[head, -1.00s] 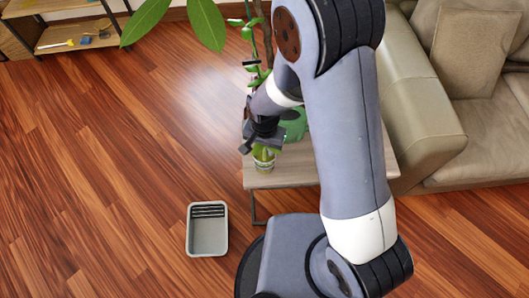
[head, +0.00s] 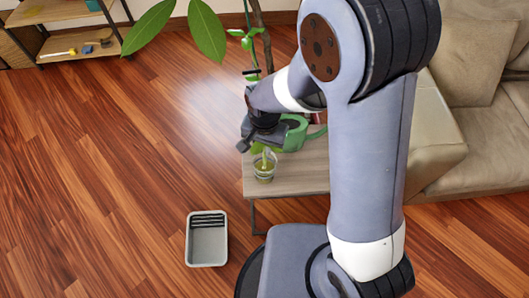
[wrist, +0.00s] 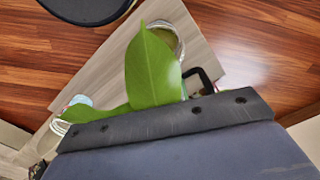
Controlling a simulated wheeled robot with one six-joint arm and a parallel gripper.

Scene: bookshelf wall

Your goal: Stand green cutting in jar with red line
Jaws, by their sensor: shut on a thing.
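My gripper (head: 262,140) is shut on the green cutting, just above a small clear jar (head: 264,176) near the table's left front part. The cutting (head: 268,156) hangs down from the gripper and overlaps the jar's mouth in the head view; I cannot tell whether its end is inside. In the wrist view the cutting's broad leaf (wrist: 152,68) stands up past the dark finger plate. A round jar rim (wrist: 178,38) shows partly behind this leaf. No red line can be made out on the jar.
A green watering can (head: 294,134) stands on the wooden table (head: 300,178), close right of the gripper. A tall leafy plant (head: 208,32) rises behind. A grey bin (head: 207,250) is on the floor, and a beige sofa (head: 480,140) is at right.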

